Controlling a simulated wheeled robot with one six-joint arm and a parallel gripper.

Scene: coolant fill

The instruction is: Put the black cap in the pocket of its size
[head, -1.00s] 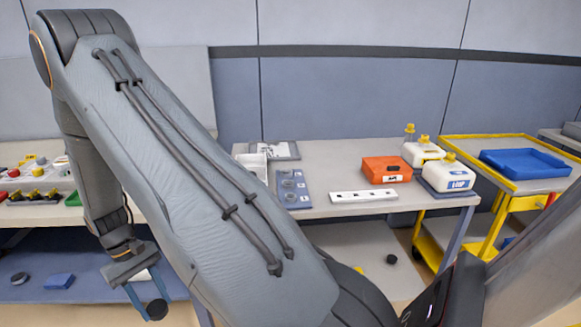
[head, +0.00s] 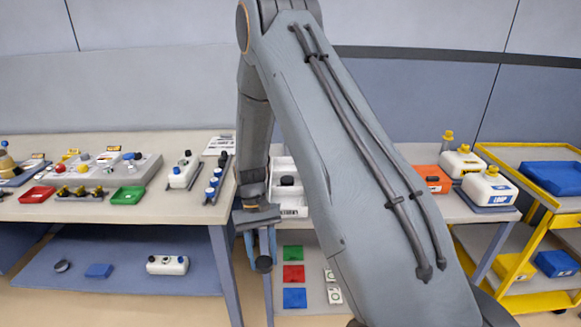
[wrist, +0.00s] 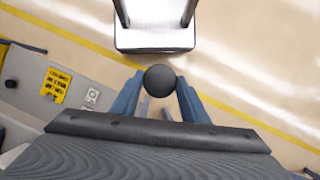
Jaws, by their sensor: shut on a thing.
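My gripper (head: 262,250) hangs in front of the gap between the two tables, fingers pointing down. It is shut on the black cap (head: 263,264), a small round dark piece at the fingertips. In the wrist view the black cap (wrist: 160,78) sits between the two blue fingers of my gripper (wrist: 158,88), clear of any surface. The grey-blue plate with round pockets, seen earlier on the right table, is hidden behind my arm.
A white bin (head: 291,211) with a dark-topped item stands at the right table's left end. An orange box (head: 433,179) and white jugs (head: 488,187) stand further right. The left table (head: 110,212) carries trays and bottles. A yellow cart (head: 541,217) stands far right.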

